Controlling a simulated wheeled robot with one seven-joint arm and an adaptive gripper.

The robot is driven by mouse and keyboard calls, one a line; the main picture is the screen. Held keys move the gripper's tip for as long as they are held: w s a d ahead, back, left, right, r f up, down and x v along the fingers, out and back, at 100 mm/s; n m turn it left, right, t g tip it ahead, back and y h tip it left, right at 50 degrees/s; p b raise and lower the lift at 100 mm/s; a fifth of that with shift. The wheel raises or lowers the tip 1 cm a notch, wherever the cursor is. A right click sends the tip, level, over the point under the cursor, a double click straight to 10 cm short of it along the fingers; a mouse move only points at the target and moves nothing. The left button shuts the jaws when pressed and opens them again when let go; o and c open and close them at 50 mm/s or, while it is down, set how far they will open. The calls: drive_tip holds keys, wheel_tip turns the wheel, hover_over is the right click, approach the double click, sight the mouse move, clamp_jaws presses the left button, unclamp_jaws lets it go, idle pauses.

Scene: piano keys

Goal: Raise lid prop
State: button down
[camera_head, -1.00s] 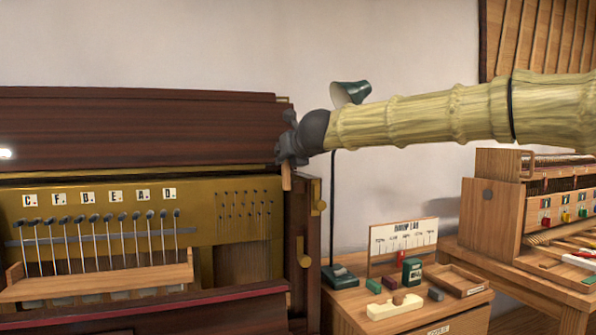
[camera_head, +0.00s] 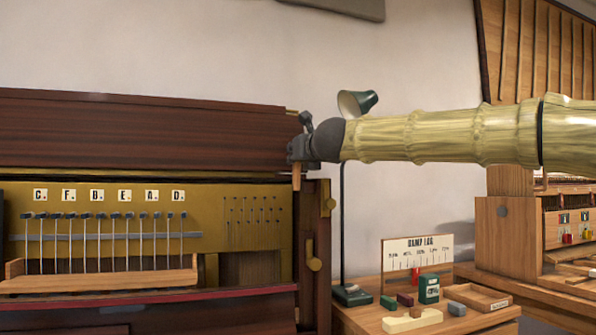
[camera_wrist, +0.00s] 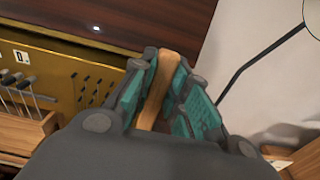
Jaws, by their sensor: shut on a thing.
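The dark red-brown piano lid (camera_head: 150,130) stands raised at the back of the upright piano on the left. My gripper (camera_head: 297,165) is at the lid's right end, above the piano's right side post. A light wooden lid prop (camera_head: 296,182) hangs below my fingers in the head view. In the wrist view the wooden prop (camera_wrist: 157,90) lies between the two teal finger pads, and my gripper (camera_wrist: 158,95) is shut on it. The prop's far end reaches toward the dark lid (camera_wrist: 130,20); I cannot tell whether they touch.
A brass-coloured panel (camera_head: 120,215) with hammers and letter tiles fills the piano front. A small wooden table (camera_head: 440,315) with blocks and a chart stands to the right, below my arm.

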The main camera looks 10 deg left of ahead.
drive_tip(key=shift+s+d+f+t+b, duration=0.2)
drive_tip(key=shift+t+b, duration=0.1)
drive_tip(key=shift+b, duration=1.2)
drive_tip(key=shift+w, duration=0.1)
drive_tip(key=c, duration=1.4)
unclamp_jaws()
drive_tip(key=shift+o, duration=0.2)
drive_tip(key=shift+r, duration=0.1)
drive_tip(key=v, duration=1.2)
drive_tip(key=shift+d, duration=0.1)
